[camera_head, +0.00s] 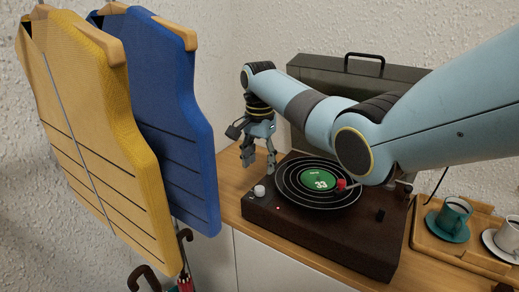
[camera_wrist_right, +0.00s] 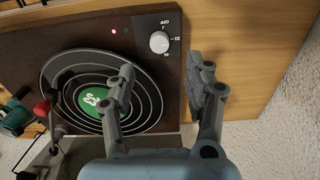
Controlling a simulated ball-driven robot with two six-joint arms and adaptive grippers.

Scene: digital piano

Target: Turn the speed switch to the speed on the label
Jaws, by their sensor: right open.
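The speed switch is a white round knob (camera_head: 259,191) at the near left corner of a dark brown turntable (camera_head: 300,228). In the right wrist view the knob (camera_wrist_right: 159,42) sits on a dark plate with small white marks; one reads OFF. Which mark it points to is too small to tell. The record's green label (camera_head: 318,180) reads 33; it also shows in the wrist view (camera_wrist_right: 96,101). My right gripper (camera_head: 258,163) is open and empty, above and behind the knob, fingers down and apart from it. My left gripper is not in view.
A red-headed tonearm (camera_head: 341,185) lies at the record's right side. A dark case (camera_head: 345,78) stands behind. A tray (camera_head: 435,242) with cups is at right. Yellow (camera_head: 95,130) and blue (camera_head: 170,120) vests hang at left, close to the turntable.

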